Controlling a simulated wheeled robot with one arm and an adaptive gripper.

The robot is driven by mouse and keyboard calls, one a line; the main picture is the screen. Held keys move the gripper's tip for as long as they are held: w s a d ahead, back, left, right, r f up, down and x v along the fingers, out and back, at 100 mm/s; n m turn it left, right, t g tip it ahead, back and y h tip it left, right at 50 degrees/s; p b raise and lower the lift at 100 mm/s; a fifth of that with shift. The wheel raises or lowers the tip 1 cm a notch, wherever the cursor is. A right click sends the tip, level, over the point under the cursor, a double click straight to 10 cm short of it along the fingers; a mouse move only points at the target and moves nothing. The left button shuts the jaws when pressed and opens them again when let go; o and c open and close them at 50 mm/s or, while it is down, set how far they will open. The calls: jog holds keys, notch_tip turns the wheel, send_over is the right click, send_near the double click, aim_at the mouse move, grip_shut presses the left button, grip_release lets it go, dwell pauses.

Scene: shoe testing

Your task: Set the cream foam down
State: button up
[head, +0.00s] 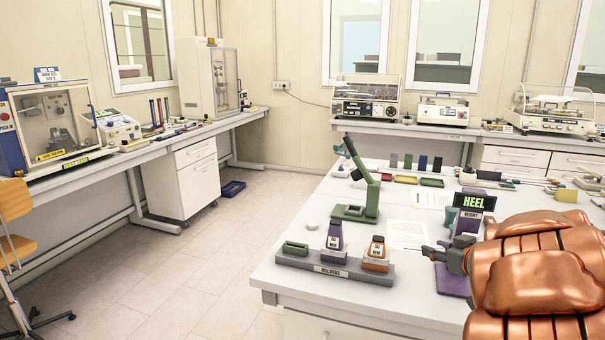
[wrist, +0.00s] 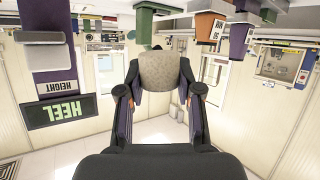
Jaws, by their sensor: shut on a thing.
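The cream foam (wrist: 160,71), a pale speckled block, is between the fingers of my gripper (wrist: 160,85) in the wrist view, which appears upside down. My gripper is shut on it. In the head view my gripper (head: 436,254) is over the front part of the white table (head: 300,205), beside the purple heel height stand (head: 452,282). I cannot make out the foam in the head view, nor whether it touches the table. My copper-coloured arm covers the table's right front.
A grey rack (head: 335,268) with green, purple and orange pieces stands left of my gripper. Behind it are a green lever device (head: 360,205) and paper sheets (head: 408,235). The HEEL sign (head: 475,203) rises close to my arm. A small clear patch lies between rack and stand.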

jog(key=w+a+y+p, duration=0.1)
jog(key=w+a, duration=0.1)
jog(key=a, duration=1.2)
jog(key=shift+w+f+n, duration=0.2)
jog(key=shift+w+n, duration=0.15)
jog(key=shift+n, duration=0.05)
jog(key=shift+a, duration=0.1)
jog(key=s+d+m+h+b, duration=0.1)
jog(key=s+d, duration=0.1)
jog(key=d, duration=0.8)
jog(key=s+d+b, duration=0.1)
jog(key=s+d, duration=0.2)
jog(key=d, duration=0.6)
jog(key=s+d+f+m+h+b, duration=0.1)
jog(key=s+d+f+b, duration=0.1)
jog(key=s+d, duration=1.1)
jog(key=shift+d+h, duration=0.3)
jog(key=shift+d, duration=0.35)
